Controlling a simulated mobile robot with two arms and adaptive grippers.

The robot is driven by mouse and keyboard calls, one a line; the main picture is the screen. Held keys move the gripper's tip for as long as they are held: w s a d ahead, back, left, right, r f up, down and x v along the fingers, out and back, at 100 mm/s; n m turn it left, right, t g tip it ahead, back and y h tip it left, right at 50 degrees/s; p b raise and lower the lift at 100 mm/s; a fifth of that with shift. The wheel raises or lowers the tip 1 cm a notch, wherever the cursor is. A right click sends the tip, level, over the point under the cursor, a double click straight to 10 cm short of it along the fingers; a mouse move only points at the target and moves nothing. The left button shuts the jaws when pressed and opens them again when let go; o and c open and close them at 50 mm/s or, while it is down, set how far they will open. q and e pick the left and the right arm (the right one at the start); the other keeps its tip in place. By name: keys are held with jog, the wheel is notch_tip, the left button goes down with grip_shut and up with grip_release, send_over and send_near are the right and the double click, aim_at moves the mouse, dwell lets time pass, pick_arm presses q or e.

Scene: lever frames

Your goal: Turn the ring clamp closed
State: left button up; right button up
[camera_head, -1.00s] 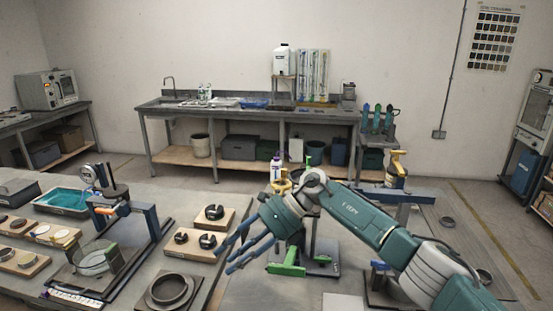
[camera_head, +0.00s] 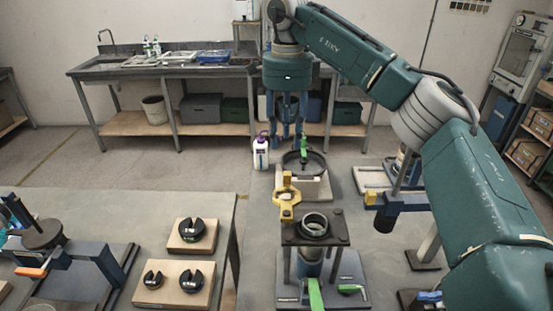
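A fixture stands on the grey table. Its black plate carries a round metal ring (camera_head: 314,226) with a dark opening, and a yellow clamp part (camera_head: 286,195) stands upright at the ring's back left. Which part is the ring clamp I cannot tell for sure. Behind it, a dark round ring with a green lever (camera_head: 304,148) sits on a light block. My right gripper (camera_head: 287,136) hangs fingers down just behind and left of this lever. Its blue fingers are apart, with nothing seen between them. Contact with the lever cannot be told. My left gripper is out of view.
Green handles (camera_head: 315,295) show at the fixture's foot. A white bottle (camera_head: 261,152) stands just left of the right gripper. Wooden blocks with black gauges (camera_head: 192,235) lie at the left. A blue and yellow fixture (camera_head: 398,200) stands at the right, beside my arm.

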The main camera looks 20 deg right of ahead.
aim_at(286, 173)
jog(key=shift+s+f+p, duration=0.15)
jog(key=shift+s+f, duration=0.1)
jog(key=shift+f, duration=0.3)
jog(key=shift+s+f+p, duration=0.15)
jog(key=shift+s+f, duration=0.1)
jog(key=shift+f, duration=0.25)
notch_tip(286, 173, down, 3)
jog(key=shift+s+f+p, duration=0.1)
jog(key=shift+p, duration=0.45)
jog(key=f, duration=0.1)
jog(key=f+p, duration=0.1)
jog(key=f, duration=0.2)
jog(key=shift+w+f, duration=0.3)
jog(key=shift+f, duration=0.2)
jog(key=c, duration=0.4)
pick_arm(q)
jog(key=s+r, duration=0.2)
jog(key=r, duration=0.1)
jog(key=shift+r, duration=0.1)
pick_arm(e)
jog(key=shift+r, duration=0.1)
grip_shut()
